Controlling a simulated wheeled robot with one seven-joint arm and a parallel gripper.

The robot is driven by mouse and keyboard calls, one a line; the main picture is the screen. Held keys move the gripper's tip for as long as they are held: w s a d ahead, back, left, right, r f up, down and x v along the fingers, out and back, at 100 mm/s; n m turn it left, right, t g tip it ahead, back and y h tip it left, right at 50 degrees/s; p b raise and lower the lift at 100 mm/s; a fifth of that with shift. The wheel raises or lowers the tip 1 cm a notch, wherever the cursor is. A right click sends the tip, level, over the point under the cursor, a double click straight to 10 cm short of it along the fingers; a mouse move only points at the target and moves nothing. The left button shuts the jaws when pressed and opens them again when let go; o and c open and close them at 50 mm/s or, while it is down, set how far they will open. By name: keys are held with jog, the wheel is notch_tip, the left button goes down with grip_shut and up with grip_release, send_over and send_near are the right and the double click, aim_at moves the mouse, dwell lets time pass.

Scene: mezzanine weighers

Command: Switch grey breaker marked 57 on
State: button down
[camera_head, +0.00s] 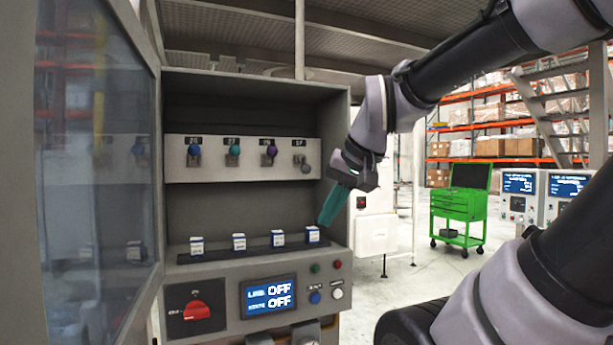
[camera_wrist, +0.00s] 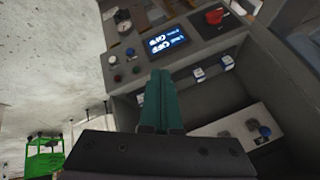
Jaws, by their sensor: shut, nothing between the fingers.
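The grey breaker (camera_head: 305,168) is the rightmost on a pale strip inside the open cabinet. Its small label looks like 57. Its round grey knob sits lower than the knobs of the other breakers. My gripper (camera_head: 325,222) has teal fingers, shut and empty, pointing down-left at the cabinet's right edge. It is below and right of the grey breaker, apart from it.
Blue (camera_head: 195,150), teal (camera_head: 233,150) and purple (camera_head: 271,150) breakers share the strip. Several white-blue blocks stand on a ledge below. A display (camera_head: 269,296) reads OFF on two lines, beside a red rotary switch (camera_head: 196,309). A glass door (camera_head: 98,170) stands open left.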

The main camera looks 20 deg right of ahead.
jog(key=w+a+f+m+g+y, duration=0.1)
jog(key=a+m+g+y, duration=0.1)
jog(key=a+m+y, duration=0.3)
jog(key=w+a+m+g+y, duration=0.2)
jog(key=a+m+g+y, duration=0.1)
jog(key=a+y, duration=0.3)
jog(key=w+r+m+t+y, duration=0.3)
jog(key=w+m+t, duration=0.1)
jog(key=w+m, duration=0.4)
jog(key=w+d+f+m+t+h, duration=0.2)
jog(key=w+d+m+t+h, duration=0.3)
jog(key=w+d+m+t, duration=0.3)
jog(key=w+d+f+m+t+h, duration=0.2)
jog(key=w+d+m+t+h, duration=0.4)
jog(key=w+d+m+t, duration=0.1)
jog(key=w+d+m, duration=0.1)
jog(key=d+m, duration=0.1)
jog(key=d, duration=0.1)
jog(key=shift+w+m+t, duration=0.15)
jog(key=shift+m+t, duration=0.15)
jog(key=shift+t, duration=0.1)
jog(key=shift+w, duration=0.1)
